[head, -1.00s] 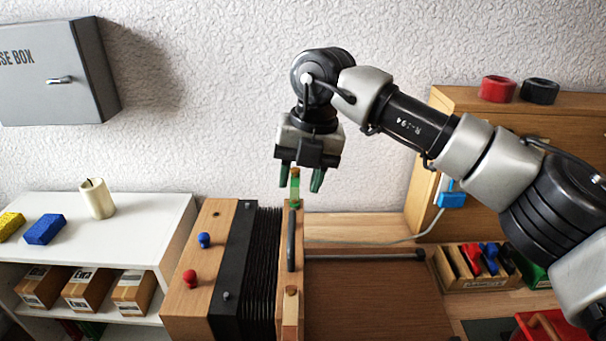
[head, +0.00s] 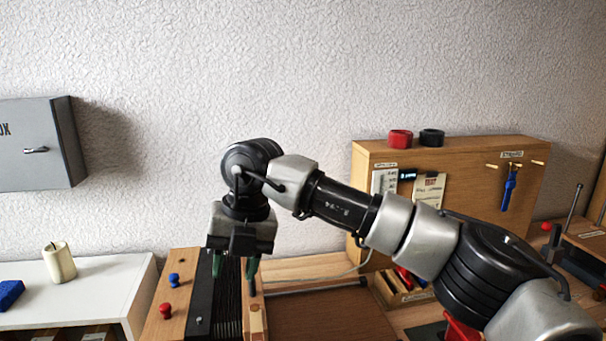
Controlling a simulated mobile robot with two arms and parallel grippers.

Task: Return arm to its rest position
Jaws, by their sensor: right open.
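My right arm reaches in from the right, and my right gripper (head: 235,268) points down with its two green-tipped fingers apart. I see nothing held between the fingers. Whether the fingertips touch the rail cannot be told. The wooden block carries a blue knob (head: 174,280) and a red knob (head: 165,310). My left gripper is not in view.
A white shelf (head: 100,285) with a candle (head: 59,262) and a blue block (head: 10,294) stands at left. A grey wall box (head: 38,145) hangs above. A wooden tool panel (head: 470,190) stands behind my arm, with red and black rolls on top. The wall space above the arm is clear.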

